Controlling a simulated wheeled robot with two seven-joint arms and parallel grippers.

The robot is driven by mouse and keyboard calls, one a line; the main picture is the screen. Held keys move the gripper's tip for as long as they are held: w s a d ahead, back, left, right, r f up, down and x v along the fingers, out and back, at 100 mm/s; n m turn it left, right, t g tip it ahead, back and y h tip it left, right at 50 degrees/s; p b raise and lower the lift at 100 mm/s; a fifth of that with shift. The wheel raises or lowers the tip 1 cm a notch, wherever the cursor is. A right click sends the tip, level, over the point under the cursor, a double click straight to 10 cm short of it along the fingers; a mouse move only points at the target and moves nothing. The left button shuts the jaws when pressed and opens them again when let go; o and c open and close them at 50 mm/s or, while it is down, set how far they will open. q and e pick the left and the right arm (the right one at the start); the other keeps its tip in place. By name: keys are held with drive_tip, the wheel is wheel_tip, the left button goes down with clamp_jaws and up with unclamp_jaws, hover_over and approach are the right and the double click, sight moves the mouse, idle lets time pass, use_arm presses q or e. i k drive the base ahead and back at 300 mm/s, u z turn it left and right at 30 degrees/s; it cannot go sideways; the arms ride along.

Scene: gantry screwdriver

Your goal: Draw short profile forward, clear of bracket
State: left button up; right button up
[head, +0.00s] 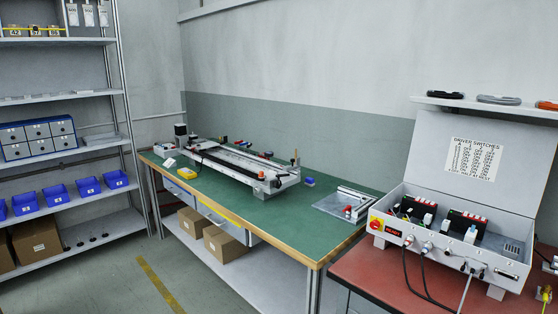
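No part of either gripper shows in the head view. I cannot make out for certain which piece is the short profile, nor its bracket. Pale metal bars (355,195) lie at the back right of a grey mat (332,206) on the green workbench, near its right end. A long light-metal gantry (243,167) with a dark channel lies along the middle of the bench. Low light-coloured pieces (75,93) lie on a shelf at the left, too small to identify.
The green workbench (290,232) has free room along its front. A metal shelf unit (65,185) with blue bins stands left. A red-topped bench (395,285) at the right holds an open grey switch case (480,262). A wall shelf (485,107) hangs above it.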

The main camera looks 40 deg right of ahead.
sight(360, 210)
drive_tip(key=u, duration=0.25)
drive_tip(key=i, duration=1.2)
drive_tip(key=z, duration=1.15)
drive_tip(key=i, duration=0.8)
drive_tip(key=z, duration=0.85)
